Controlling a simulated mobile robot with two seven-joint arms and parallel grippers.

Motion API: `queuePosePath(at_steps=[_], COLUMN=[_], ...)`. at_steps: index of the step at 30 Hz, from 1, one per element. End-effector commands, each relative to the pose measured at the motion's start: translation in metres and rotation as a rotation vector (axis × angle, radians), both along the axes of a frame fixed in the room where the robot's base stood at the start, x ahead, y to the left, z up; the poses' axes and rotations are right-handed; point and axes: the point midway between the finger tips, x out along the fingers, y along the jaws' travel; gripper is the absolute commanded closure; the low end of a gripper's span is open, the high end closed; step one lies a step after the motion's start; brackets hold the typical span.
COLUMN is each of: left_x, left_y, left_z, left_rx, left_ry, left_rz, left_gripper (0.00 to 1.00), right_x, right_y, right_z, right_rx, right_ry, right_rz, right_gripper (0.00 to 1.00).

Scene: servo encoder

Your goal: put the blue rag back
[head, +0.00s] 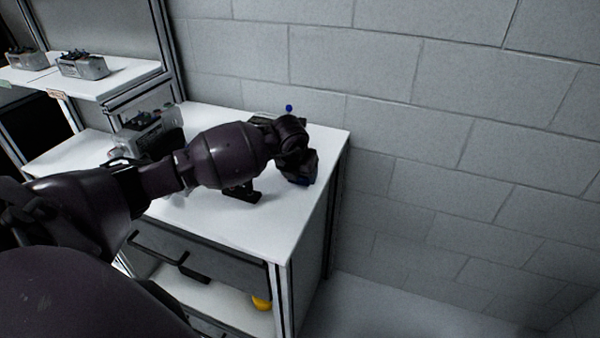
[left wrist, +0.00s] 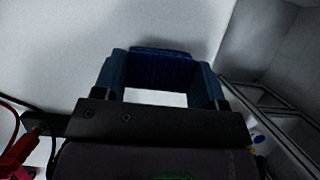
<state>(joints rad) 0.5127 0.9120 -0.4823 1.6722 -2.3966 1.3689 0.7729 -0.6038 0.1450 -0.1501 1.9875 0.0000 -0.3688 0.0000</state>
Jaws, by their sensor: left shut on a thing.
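My left arm reaches in from the left over the white worktop (head: 250,215). Its gripper (head: 300,170) is near the right end of the worktop, close to the wall side. In the left wrist view the blue rag (left wrist: 160,66) lies across between the two fingers, and the gripper (left wrist: 160,85) is shut on it. In the head view the rag is mostly hidden by the dark wrist; only a dark blue bit shows under it. I cannot tell whether the rag touches the worktop. My right gripper is not in view.
A grey device (head: 145,132) stands on the worktop behind my arm. A shelf (head: 110,82) at left holds more devices. A small blue-tipped item (head: 289,108) is beyond the gripper. A yellow object (head: 262,303) lies below the worktop. A block wall (head: 450,130) closes the back and right.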

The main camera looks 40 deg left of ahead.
Motion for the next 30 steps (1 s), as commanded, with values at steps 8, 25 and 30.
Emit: queuePosePath(at_steps=[8,25,30], left_x=[0.000,-0.007,-0.019], left_y=[0.000,-0.001,-0.004], left_z=[-0.003,0.020,0.050], left_rx=[0.000,0.001,0.002], left_ry=[0.000,-0.004,-0.005], left_rz=[0.000,-0.001,-0.002], left_gripper=[0.18,0.09,0.09], right_x=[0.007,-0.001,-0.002], right_y=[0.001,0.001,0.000], right_z=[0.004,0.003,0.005], right_rx=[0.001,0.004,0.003], right_ry=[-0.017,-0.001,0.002], right_rz=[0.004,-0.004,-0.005], right_gripper=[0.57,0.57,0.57])
